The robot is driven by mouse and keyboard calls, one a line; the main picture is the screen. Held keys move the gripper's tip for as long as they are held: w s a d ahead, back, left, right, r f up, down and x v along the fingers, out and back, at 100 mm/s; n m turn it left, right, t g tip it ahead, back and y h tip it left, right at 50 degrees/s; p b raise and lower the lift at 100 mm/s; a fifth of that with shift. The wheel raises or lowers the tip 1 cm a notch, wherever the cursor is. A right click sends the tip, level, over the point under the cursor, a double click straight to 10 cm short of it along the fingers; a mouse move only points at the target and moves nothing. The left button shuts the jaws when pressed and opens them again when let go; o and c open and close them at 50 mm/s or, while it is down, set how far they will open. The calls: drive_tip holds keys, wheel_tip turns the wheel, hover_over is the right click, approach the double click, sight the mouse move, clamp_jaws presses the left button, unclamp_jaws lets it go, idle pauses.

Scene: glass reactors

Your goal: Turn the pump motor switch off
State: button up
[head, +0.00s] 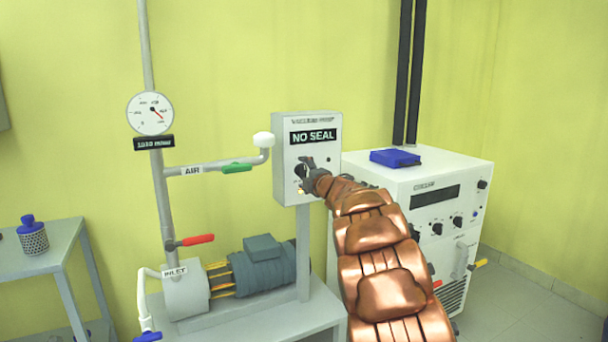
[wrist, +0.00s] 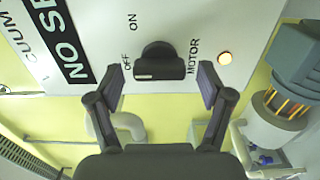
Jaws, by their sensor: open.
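The pump motor switch is a black rotary knob (wrist: 160,62) on the grey control box (head: 292,130), with OFF, ON and MOTOR printed around it. In the wrist view its grip bar lies roughly level across the picture, between the OFF and MOTOR labels, with a pale mark on its lower left part. I cannot tell for certain which label it points to. My gripper (wrist: 157,80) is open, with one finger on each side of the knob and a visible gap on both sides. In the head view my gripper (head: 309,173) is at the box front and partly hides the knob.
A lamp (wrist: 225,58) beside MOTOR glows. The display (head: 313,136) reads NO SEAL. A pipe with a green-handled AIR valve (head: 236,168) and a red-handled valve (head: 197,240) stands left. The pump (head: 262,265) is below, and a white cabinet (head: 440,200) is right.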

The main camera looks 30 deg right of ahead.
drive_tip(key=s, duration=1.1)
drive_tip(key=shift+s+a, duration=0.35)
drive_tip(key=shift+a, duration=0.1)
drive_tip(key=s+a+f+m+g+h, duration=0.2)
drive_tip(key=s+a+f+m+g, duration=0.4)
drive_tip(key=s, duration=0.3)
drive_tip(key=s+a+f+m+g+h, duration=0.2)
drive_tip(key=s+a+f+m+g, duration=0.25)
drive_tip(key=s+f+m, duration=0.45)
drive_tip(key=s+a+f+m+g+y, duration=0.1)
drive_tip(key=s+a+f+g+y, duration=0.3)
drive_tip(key=s+a, duration=0.85)
drive_tip(key=s+a+f+m+g+y, duration=0.1)
drive_tip(key=s+a+f+g, duration=0.65)
drive_tip(key=s, duration=0.75)
wheel_tip(320, 180, up, 27)
drive_tip(key=s+a+t+p, duration=0.1)
drive_tip(key=s+t+p, duration=0.1)
drive_tip(key=p, duration=2.1)
drive_tip(key=shift+a+f+y, duration=0.2)
drive_tip(key=shift+a+y, duration=0.1)
drive_tip(key=shift+a, duration=0.1)
